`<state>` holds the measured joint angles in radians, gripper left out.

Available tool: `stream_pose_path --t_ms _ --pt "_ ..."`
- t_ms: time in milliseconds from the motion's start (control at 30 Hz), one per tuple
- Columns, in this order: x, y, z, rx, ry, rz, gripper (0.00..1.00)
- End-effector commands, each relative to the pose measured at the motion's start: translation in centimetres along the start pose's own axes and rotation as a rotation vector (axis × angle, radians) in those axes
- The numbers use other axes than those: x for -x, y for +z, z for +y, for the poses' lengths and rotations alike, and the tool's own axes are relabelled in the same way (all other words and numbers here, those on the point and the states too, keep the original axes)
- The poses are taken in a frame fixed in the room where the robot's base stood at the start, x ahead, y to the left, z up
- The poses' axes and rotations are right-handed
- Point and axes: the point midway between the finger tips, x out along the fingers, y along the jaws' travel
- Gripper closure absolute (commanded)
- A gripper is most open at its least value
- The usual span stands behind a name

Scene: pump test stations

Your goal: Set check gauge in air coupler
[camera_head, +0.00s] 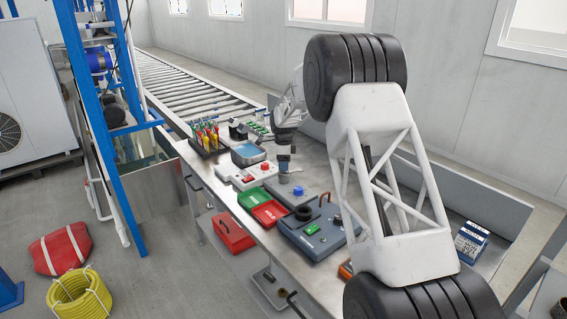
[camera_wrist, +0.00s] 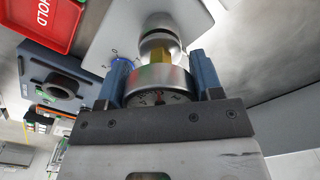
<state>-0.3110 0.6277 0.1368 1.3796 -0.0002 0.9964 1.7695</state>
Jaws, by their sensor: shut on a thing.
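My gripper (camera_wrist: 163,72) is shut on the check gauge (camera_wrist: 158,80), a round silver-cased dial with a brass stem, its face partly hidden by the gripper body. The stem points toward the air coupler (camera_wrist: 157,22), a rounded silver fitting on a pale plate. Stem and coupler overlap in the wrist view; I cannot tell whether the stem is seated.
A blue-grey station (camera_head: 312,235) with a black ring stands close by. Red (camera_head: 270,213) and green (camera_head: 252,197) trays lie alongside. A box with a red button (camera_head: 265,166), a blue-topped device (camera_head: 247,154) and a tool rack (camera_head: 207,139) stand farther back. My arm hides the bench's right part.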

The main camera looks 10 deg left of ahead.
Motion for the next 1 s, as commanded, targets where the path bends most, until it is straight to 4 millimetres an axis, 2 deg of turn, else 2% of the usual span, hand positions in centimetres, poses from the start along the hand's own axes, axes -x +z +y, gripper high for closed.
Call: stream_pose_path --t_ms 500,533,700,1000 --pt "-0.4 0.01 -0.01 0.0 0.0 0.0 0.74" --pt "-0.41 0.01 -0.01 0.0 0.0 0.0 0.39" --pt "-0.43 0.01 0.0 0.0 0.0 0.0 0.13" --pt "-0.45 0.0 0.01 0.0 0.0 0.0 0.1"
